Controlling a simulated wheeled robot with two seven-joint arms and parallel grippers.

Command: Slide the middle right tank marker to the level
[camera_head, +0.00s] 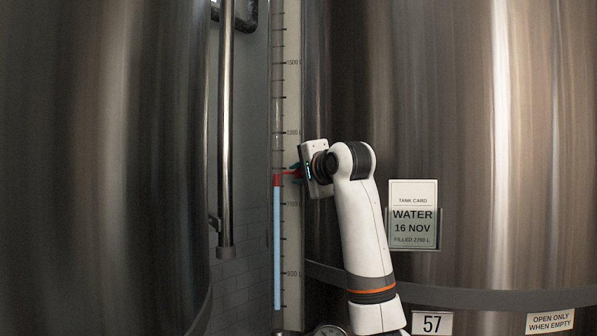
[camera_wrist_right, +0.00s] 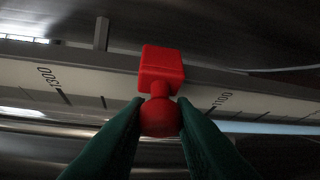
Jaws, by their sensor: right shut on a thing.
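The red tank marker (camera_head: 277,180) sits on the sight-tube gauge, between the 1300 and 1100 marks and nearer 1100. The blue liquid column (camera_head: 277,250) shows directly below the marker, whose body may hide the exact top of the liquid. My right gripper (camera_head: 297,172) reaches the gauge from the right. In the right wrist view its dark green fingers (camera_wrist_right: 160,122) are shut on the round red knob (camera_wrist_right: 160,117) of the marker, with the marker's square block (camera_wrist_right: 162,68) beyond against the scale. My left gripper is not in view.
The pale scale strip (camera_head: 292,100) runs upright between large steel tanks. A vertical metal pipe (camera_head: 226,130) stands left of it.

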